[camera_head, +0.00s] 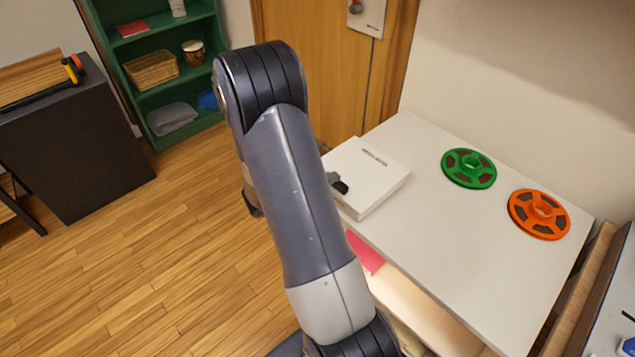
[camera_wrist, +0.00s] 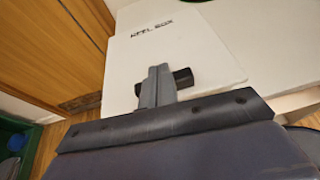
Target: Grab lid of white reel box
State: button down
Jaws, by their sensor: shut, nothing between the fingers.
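The white reel box (camera_head: 369,173) lies flat on the left end of a white table, with small dark lettering on its lid. In the wrist view the white reel box (camera_wrist: 205,48) fills the upper middle, its lettering near the top edge. My gripper (camera_head: 338,183) is at the box's near left edge, mostly hidden behind my arm in the head view. In the wrist view the fingers of my gripper (camera_wrist: 157,85) are together with nothing between them, in front of the lid. A dark piece shows beside the fingertips. I cannot tell whether the fingers touch the box.
A green reel (camera_head: 469,168) and an orange reel (camera_head: 539,214) lie on the white table (camera_head: 440,250) to the right of the box. A pink item (camera_head: 365,252) is on a shelf below. A green shelf (camera_head: 165,75) and a black cabinet (camera_head: 75,150) stand at left.

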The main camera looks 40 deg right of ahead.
jog(key=shift+a+f+b, duration=0.15)
jog(key=shift+f+b, duration=0.35)
jog(key=shift+f, duration=0.15)
jog(key=shift+s+a+f, duration=0.1)
jog(key=shift+a+f, duration=0.05)
jog(key=shift+f, duration=0.05)
jog(key=shift+a, duration=1.55)
